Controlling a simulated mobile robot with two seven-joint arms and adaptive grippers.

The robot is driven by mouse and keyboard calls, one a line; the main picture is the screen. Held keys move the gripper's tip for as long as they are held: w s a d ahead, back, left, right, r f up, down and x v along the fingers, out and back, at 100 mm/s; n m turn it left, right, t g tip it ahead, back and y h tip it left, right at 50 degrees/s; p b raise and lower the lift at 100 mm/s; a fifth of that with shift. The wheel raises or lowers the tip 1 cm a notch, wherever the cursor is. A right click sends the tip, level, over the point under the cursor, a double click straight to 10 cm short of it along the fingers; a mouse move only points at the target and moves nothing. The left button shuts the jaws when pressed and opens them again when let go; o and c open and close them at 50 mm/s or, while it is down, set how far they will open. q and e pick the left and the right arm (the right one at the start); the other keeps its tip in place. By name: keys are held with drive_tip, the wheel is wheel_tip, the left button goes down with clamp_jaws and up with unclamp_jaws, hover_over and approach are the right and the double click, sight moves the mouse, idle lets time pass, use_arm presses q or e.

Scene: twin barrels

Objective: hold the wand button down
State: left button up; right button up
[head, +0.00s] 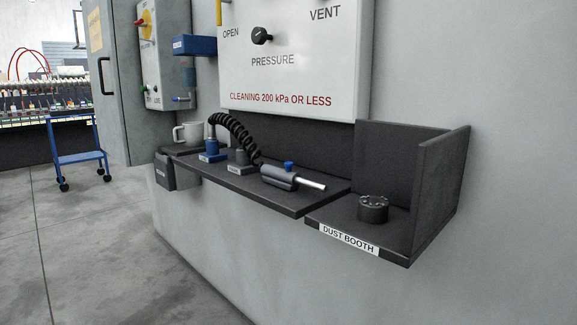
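The air wand (284,177) lies on the dark shelf, a grey body with a thin bright nozzle (313,184) pointing right. Its blue button (288,166) sits on top and looks raised; nothing touches it. A black coiled hose (238,130) runs from a blue fitting (212,151) at the left toward the wand's rear. A second, grey fitting (241,161) stands between them, partly behind the hose. Neither of my grippers is in the head view.
The dust booth (395,230), right of the shelf (245,182), has back and right walls and holds a dark round part (372,209). A white mug (188,134) stands at the shelf's left. The pressure panel (292,60) hangs above.

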drive_tip(key=shift+c, duration=0.4)
clamp_jaws()
idle(1.3)
